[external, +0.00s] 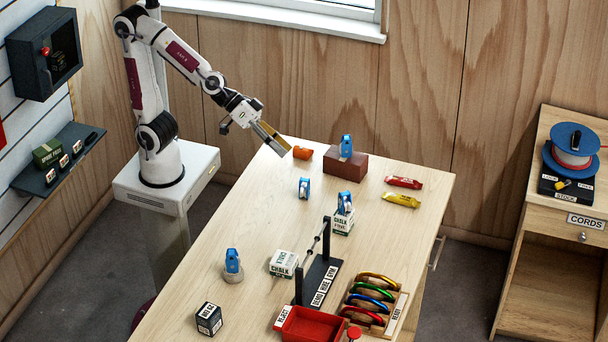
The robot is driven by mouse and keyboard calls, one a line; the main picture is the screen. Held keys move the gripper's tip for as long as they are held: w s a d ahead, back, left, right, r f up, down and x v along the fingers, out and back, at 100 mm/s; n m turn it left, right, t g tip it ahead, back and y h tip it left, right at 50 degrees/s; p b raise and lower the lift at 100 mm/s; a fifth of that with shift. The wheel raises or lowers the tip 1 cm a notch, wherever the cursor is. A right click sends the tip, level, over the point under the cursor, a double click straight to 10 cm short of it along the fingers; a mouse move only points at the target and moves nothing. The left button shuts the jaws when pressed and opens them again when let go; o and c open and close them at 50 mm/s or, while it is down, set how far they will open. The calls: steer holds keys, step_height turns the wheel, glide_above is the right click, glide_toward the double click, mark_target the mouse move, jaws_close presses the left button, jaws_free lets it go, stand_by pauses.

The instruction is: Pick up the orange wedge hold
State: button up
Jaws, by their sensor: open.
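The orange wedge hold (303,153) lies on the table's far left part, just left of a brown block. My gripper (277,147) is open and tilted down over the far left table edge. Its fingertips are close to the left of the orange hold in the picture. I cannot tell whether they touch it or how high they are above the table. Nothing shows between the fingers.
A brown block (345,167) with a blue device (346,145) on top stands right of the hold. Another blue device (304,188) stands in front. Red (404,182) and yellow (401,200) packets lie farther right. The table's left middle (240,215) is clear.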

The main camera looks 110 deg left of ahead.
mark_target(298, 149)
steer(key=w+a+f+n+y, duration=0.4)
steer(key=w+a, duration=0.2)
steer(key=s+a+f+n+g+y, duration=0.1)
steer(key=a+f+n+y, duration=0.1)
steer(key=a+f, duration=0.1)
steer(key=s+a+f+n+g+y, duration=0.1)
steer(key=a+f+n+g+y, duration=0.1)
steer(key=a+f+y, duration=0.1)
steer(key=s+a+f+n+g+y, duration=0.2)
steer(key=a+f+y, duration=0.1)
steer(key=a+f, duration=0.1)
steer(key=shift+a+f, duration=0.15)
steer(key=shift+f, duration=0.05)
steer(key=s+f+g+y, duration=0.1)
steer(key=s, duration=0.1)
steer(key=s+a+n+g+y, duration=0.1)
steer(key=s+g, duration=0.1)
steer(key=s, duration=0.1)
steer(key=s+a+f+g+y, duration=0.1)
steer(key=s, duration=0.1)
steer(key=shift+s+a+f+n+g, duration=0.2)
steer(key=shift+f+n+g, duration=0.15)
steer(key=shift+n+g, duration=0.05)
steer(key=shift+a, duration=0.15)
steer(key=shift+x, duration=1.15)
steer(key=shift+w, duration=0.1)
steer(key=shift+a, duration=0.15)
